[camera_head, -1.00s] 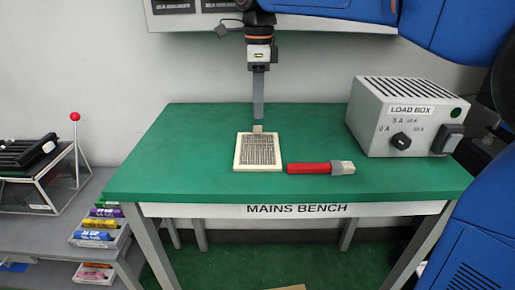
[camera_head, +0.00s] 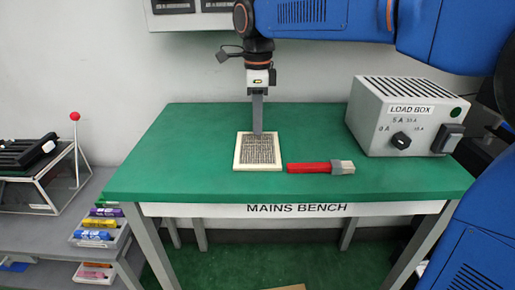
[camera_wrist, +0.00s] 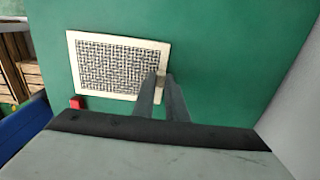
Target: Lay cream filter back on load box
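The cream filter (camera_head: 258,152) is a flat square with a cream frame and a dark woven mesh, lying on the green bench. It also shows in the wrist view (camera_wrist: 118,65). A small tab (camera_wrist: 161,82) is at its edge. My gripper (camera_head: 258,132) points straight down at the filter's far edge. In the wrist view its fingers (camera_wrist: 161,78) are apart, one on each side of the tab, with a narrow gap. The grey load box (camera_head: 405,118) stands at the bench's right, with a slotted top, a dial and a dark switch.
A red-handled brush-like tool (camera_head: 315,168) lies just right of the filter. The green bench top (camera_head: 190,145) is clear to the left. A side shelf at the left holds a wire rack (camera_head: 42,185), a red-knobbed lever (camera_head: 76,118) and colored markers (camera_head: 95,223).

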